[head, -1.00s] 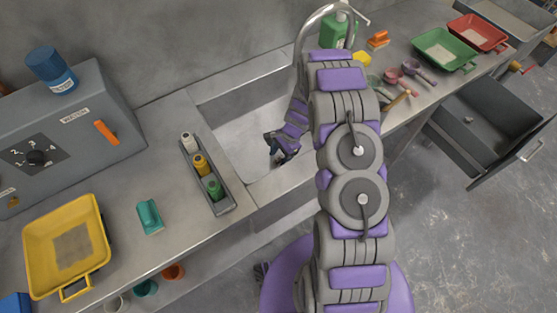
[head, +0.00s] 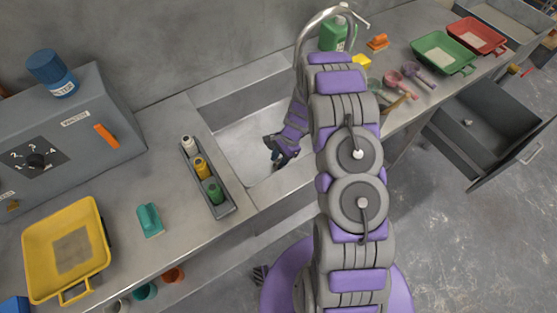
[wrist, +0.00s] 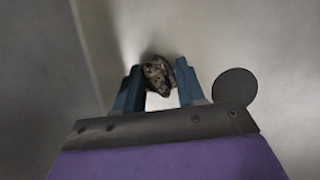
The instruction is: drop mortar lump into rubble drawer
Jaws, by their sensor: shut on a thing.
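A dark, rough mortar lump (wrist: 157,76) sits between the two blue fingers of my gripper (wrist: 156,90) in the wrist view. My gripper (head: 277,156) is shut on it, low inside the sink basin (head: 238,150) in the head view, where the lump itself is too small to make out. The grey rubble drawer (head: 470,150) is pulled open at the right, below the counter. A small light lump (head: 467,122) lies inside the drawer.
The counter carries a green tray (head: 444,72), a red tray (head: 478,33), scoops, a green bottle (head: 337,34) and a faucet at the sink. A bottle rack (head: 206,178), a teal float (head: 150,219) and a yellow tray (head: 25,250) lie left of the sink.

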